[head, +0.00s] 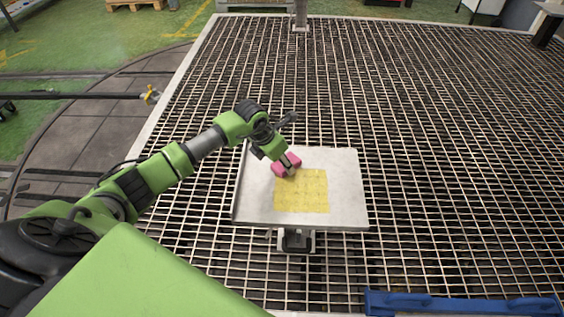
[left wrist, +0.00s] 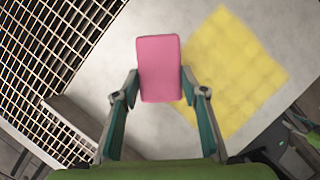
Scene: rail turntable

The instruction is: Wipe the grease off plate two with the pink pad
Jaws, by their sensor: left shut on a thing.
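The pink pad (head: 286,164) is held between the fingertips of my left gripper (head: 290,161); in the left wrist view the pad (left wrist: 160,66) sits with a finger on each side. The pad is over the grey-white plate (head: 346,188), at the upper left edge of the yellow grease patch (head: 305,194). I cannot tell whether the pad touches the plate. The grease is a roughly square patch in the plate's middle; it also shows to the right of the pad in the left wrist view (left wrist: 238,75). No number shows on the plate. My right gripper is out of view.
The plate rests on a small stand (head: 296,242) above a large metal grating (head: 440,130). The plate has a raised edge at its left (head: 240,185). A blue bar (head: 465,304) lies at the bottom right. A post (head: 300,14) stands at the far edge.

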